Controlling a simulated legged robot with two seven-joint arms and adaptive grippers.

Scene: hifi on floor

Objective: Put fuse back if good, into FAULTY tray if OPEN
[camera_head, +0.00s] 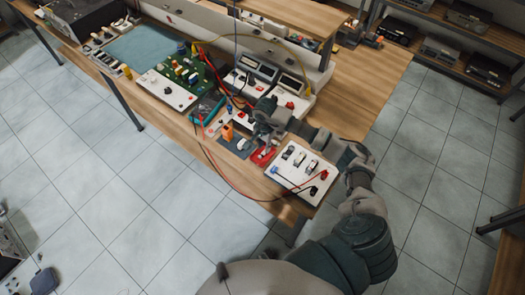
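My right gripper (264,118) hangs over the workbench (350,95), its arm coming from the lower right. Its fingers are small and dark here, so I cannot tell whether they are open or shut, or hold a fuse. A white board (318,187) with several fuse-holder-like parts and blue and red leads lies right of and nearer than the gripper. A small red tray (262,155) lies just below the gripper, with contents too small to read. A teal tray (207,108) lies to its left. No tray label is legible. My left gripper is not in view.
Meters with displays (262,68) stand behind the gripper. A green circuit board (190,72) and a white panel (167,91) lie left. An orange item (227,132) is near the front edge. A red lead (222,178) loops over that edge. The bench's right part is bare.

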